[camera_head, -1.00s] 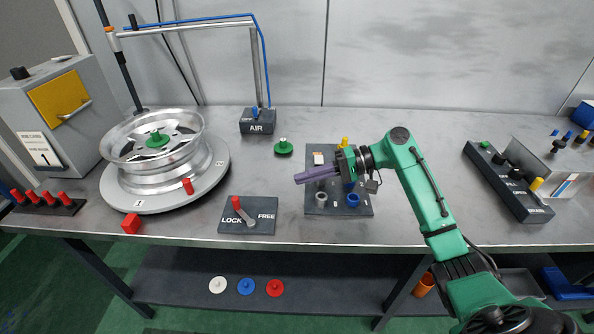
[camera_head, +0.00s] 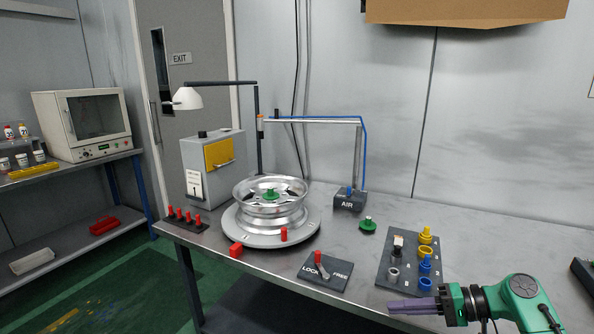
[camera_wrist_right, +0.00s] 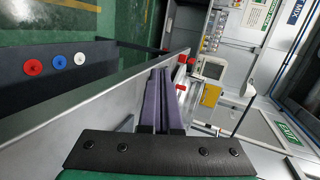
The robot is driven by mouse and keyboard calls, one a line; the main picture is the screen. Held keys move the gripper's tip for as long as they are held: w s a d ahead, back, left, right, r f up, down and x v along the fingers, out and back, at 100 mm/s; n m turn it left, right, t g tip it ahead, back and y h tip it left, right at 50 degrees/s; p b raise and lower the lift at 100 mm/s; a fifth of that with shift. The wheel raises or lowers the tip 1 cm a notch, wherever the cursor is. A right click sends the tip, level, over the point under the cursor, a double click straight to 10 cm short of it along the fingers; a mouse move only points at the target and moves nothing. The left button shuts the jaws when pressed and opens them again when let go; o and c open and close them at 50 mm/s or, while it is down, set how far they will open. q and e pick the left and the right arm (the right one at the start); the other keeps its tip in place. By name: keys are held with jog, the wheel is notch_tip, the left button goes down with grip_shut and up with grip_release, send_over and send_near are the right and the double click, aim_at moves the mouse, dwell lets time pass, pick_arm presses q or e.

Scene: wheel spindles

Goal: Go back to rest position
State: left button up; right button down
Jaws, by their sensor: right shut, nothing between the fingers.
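My right gripper (camera_head: 412,306) has purple fingers and a green arm. It comes in from the lower right in the head view, near the front edge of the workbench (camera_head: 365,224), apart from the parts there. Its fingers are together and hold nothing. In the right wrist view the purple fingers (camera_wrist_right: 162,100) lie side by side, pointing along the bench's front edge. My left gripper is in neither view.
A wheel rim (camera_head: 270,212) sits on a round turntable. A dark board with blue and yellow parts (camera_head: 428,243) lies just beyond my right gripper. A LOCK/FREE lever plate (camera_head: 322,271) is to its left. A shelf (camera_head: 70,170) stands far left.

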jog(key=s+a+f+n+g+h, duration=0.1)
jog(key=s+a+f+n+h, duration=0.15)
jog(key=s+f, duration=0.45)
jog(key=s+a+f+n+g+h, duration=0.15)
jog(key=f+h, duration=0.25)
jog(key=f, duration=0.6)
jog(key=s+d+n+t+h, duration=0.15)
jog(key=s+d+h, duration=0.35)
jog(key=s, duration=0.6)
jog(key=s+f+g+h, duration=0.1)
jog(key=s+f, duration=0.2)
jog(key=f, duration=2.1)
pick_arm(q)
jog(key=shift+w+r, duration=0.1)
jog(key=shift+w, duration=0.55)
pick_arm(e)
jog(key=s+d+f+g, duration=0.1)
jog(key=s+d+f, duration=0.1)
jog(key=s+f, duration=1)
jog(key=s, duration=0.4)
jog(key=shift+d+f, duration=0.2)
jog(key=shift+f, duration=0.05)
